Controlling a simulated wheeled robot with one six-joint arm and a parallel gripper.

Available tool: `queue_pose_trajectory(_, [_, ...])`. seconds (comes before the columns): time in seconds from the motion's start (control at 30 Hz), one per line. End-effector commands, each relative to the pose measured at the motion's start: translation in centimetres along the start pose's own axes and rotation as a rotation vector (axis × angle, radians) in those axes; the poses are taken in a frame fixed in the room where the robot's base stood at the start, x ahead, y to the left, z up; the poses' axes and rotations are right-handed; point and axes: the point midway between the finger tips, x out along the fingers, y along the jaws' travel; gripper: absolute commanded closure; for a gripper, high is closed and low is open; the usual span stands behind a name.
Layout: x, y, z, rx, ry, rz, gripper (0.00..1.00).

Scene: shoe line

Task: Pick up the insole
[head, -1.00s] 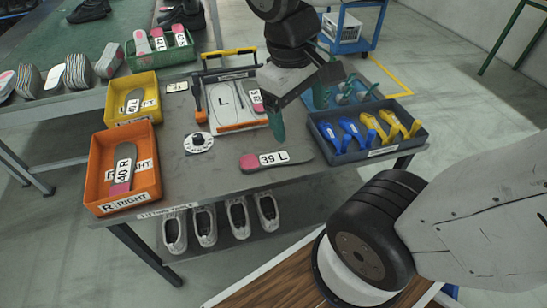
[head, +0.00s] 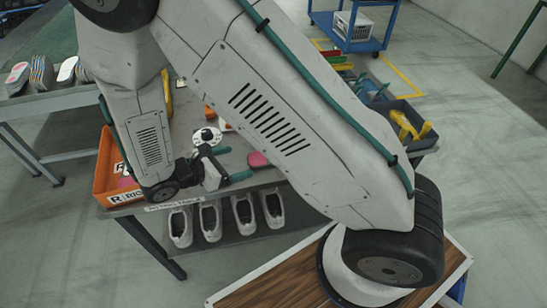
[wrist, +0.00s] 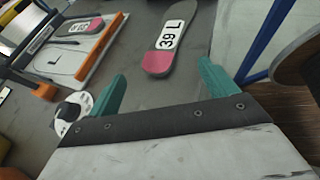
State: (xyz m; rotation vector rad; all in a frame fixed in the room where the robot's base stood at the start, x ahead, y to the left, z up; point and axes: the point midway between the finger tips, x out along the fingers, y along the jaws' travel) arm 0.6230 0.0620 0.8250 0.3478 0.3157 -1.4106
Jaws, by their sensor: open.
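A dark grey insole with a pink end and a white "39 L" label (wrist: 172,36) lies flat on the grey table in the wrist view. In the head view only its pink end (head: 257,159) shows; my arm hides the rest. My gripper (wrist: 162,72) is open, with its two green fingers apart and nothing between them. The insole lies ahead of the fingertips, roughly in line with the gap between them, and appears clear of them. In the head view my gripper (head: 229,164) is at the table's front part, left of the pink end.
A white round dial (wrist: 72,108) sits near the left finger. A fixture with an orange bar (wrist: 100,48) and another pink-ended insole (wrist: 82,26) stands beyond it. An orange bin (head: 106,178) is at the table's left. Several shoes (head: 242,212) stand on the shelf below.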

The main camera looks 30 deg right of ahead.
Motion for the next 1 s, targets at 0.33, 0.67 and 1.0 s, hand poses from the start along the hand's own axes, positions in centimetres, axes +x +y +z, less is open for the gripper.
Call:
queue_pose_trajectory(0.33, [2.0,0.2,-2.5,-0.079,-0.035,0.054,0.15])
queue_pose_trajectory(0.67, [6.5,0.5,-2.3,-0.079,-0.035,0.051,0.15])
queue_pose_trajectory(1.0, [8.0,0.6,-2.2,-0.077,-0.034,0.054,0.15])
